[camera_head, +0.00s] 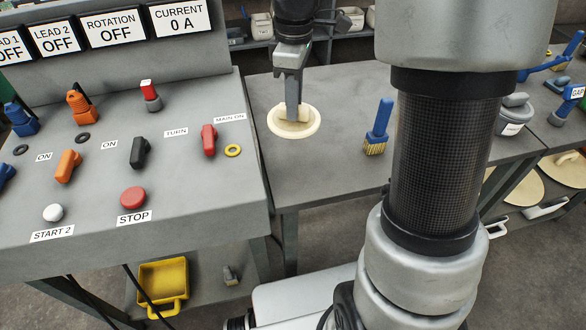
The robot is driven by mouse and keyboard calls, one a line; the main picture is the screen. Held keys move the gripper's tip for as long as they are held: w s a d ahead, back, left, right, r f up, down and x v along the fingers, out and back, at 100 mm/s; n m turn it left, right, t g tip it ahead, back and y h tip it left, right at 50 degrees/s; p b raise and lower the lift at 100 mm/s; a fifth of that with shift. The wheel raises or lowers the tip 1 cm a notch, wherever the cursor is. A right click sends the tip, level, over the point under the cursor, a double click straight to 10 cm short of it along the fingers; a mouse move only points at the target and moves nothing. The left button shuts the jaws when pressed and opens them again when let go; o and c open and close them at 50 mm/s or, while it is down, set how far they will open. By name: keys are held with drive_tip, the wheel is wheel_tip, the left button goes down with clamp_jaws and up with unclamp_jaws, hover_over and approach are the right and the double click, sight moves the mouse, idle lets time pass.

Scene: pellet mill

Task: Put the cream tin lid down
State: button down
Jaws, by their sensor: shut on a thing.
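The cream tin lid (275,122) is a round, pale disc with a raised knob in its middle. It is over the left part of the grey table (345,99), just right of the control panel. My gripper (293,112) points down onto the lid and is shut on its knob. The fingers hide part of the knob. The lid looks level and at or very close to the table top; I cannot tell whether it touches.
A blue brush (381,124) stands right of the lid. A grey lidded tin (514,115) is at the table's right. The control panel (200,187) with switches and buttons borders the table on the left. The table around the lid is clear.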

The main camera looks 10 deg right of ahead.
drive_tip(key=n+b, duration=0.1)
drive_tip(key=n, duration=0.1)
drive_tip(key=f+n+b, duration=0.1)
drive_tip(key=n, duration=0.1)
drive_tip(key=shift+w+a+f+n, duration=0.1)
drive_tip(key=shift+n, duration=0.2)
drive_tip(key=shift+f+n, duration=0.15)
drive_tip(key=shift+n, duration=0.15)
wheel_tip(320, 180, down, 10)
drive_tip(key=b, duration=0.2)
drive_tip(key=shift+r+b, duration=0.25)
drive_tip(key=shift+b, duration=0.15)
drive_tip(key=shift+f, duration=0.2)
drive_tip(key=c, duration=1.6)
unclamp_jaws()
drive_tip(key=shift+o, duration=0.2)
drive_tip(key=shift+r, duration=0.1)
